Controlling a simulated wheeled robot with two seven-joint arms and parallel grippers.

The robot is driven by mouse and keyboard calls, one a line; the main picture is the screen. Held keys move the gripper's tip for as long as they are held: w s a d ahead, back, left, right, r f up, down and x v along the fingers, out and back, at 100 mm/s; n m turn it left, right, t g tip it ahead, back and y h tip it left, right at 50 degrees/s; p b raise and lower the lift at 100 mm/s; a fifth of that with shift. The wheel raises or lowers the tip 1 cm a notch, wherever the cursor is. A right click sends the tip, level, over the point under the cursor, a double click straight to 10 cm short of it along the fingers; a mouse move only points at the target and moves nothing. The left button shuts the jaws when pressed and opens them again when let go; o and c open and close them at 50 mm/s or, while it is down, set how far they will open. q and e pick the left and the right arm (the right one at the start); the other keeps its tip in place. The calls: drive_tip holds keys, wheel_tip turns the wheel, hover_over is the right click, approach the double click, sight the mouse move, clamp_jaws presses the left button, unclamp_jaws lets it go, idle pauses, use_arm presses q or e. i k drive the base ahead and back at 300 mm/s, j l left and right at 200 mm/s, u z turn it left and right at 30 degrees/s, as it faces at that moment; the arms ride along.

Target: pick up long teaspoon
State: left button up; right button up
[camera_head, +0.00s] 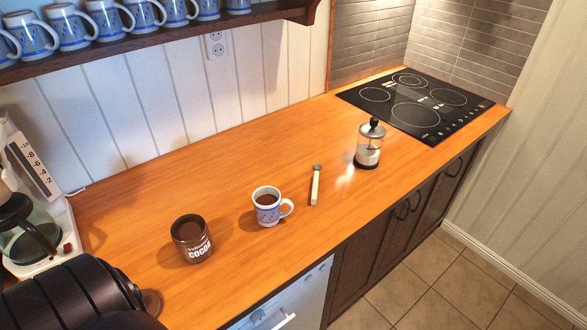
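A slim utensil (315,187) lies on the wooden counter, to the right of the mug. It has a pale, straight shaft and a small dark grey end pointing towards the wall. It is too small to tell whether it is the long teaspoon. No other spoon is clearly visible. Neither of my grippers can be made out in the head view.
A blue-and-white mug (268,208) with dark contents and a brown cocoa tin (192,240) stand left of the utensil. A glass-and-metal jar (369,146) stands right, before a black cooktop (414,104). A coffee maker (32,225) is far left. The back counter is clear.

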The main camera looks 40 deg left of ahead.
sight(317, 166)
drive_tip(key=u, duration=1.05)
drive_tip(key=l, duration=0.1)
